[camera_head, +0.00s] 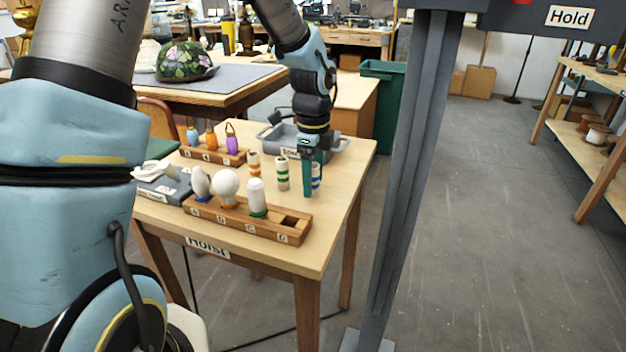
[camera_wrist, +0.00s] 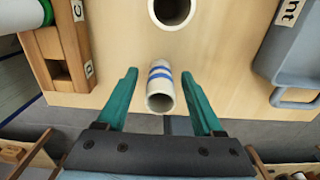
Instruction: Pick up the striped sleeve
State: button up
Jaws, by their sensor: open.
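A white sleeve with blue stripes (camera_wrist: 160,88) stands between the two green fingers of my gripper (camera_wrist: 158,73) in the wrist view, with a gap on each side. In the head view the blue-striped sleeve (camera_head: 316,178) is partly hidden behind a finger of my gripper (camera_head: 311,180), which points down near the table's right side. My gripper is open. A green-striped sleeve (camera_head: 282,173) and an orange-striped sleeve (camera_head: 253,164) stand to the left in the head view. Another white sleeve top (camera_wrist: 172,10) shows at the top of the wrist view.
A wooden block with lettered slots (camera_head: 285,231) holds white bulbs along the table's front; its right slot is empty. A rack with coloured pieces (camera_head: 212,156) is behind. A grey tray (camera_head: 330,150) stands behind my gripper. A dark post (camera_head: 410,180) rises right of the table.

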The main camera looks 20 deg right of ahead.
grip_shut()
dwell(0.3)
dwell(0.3)
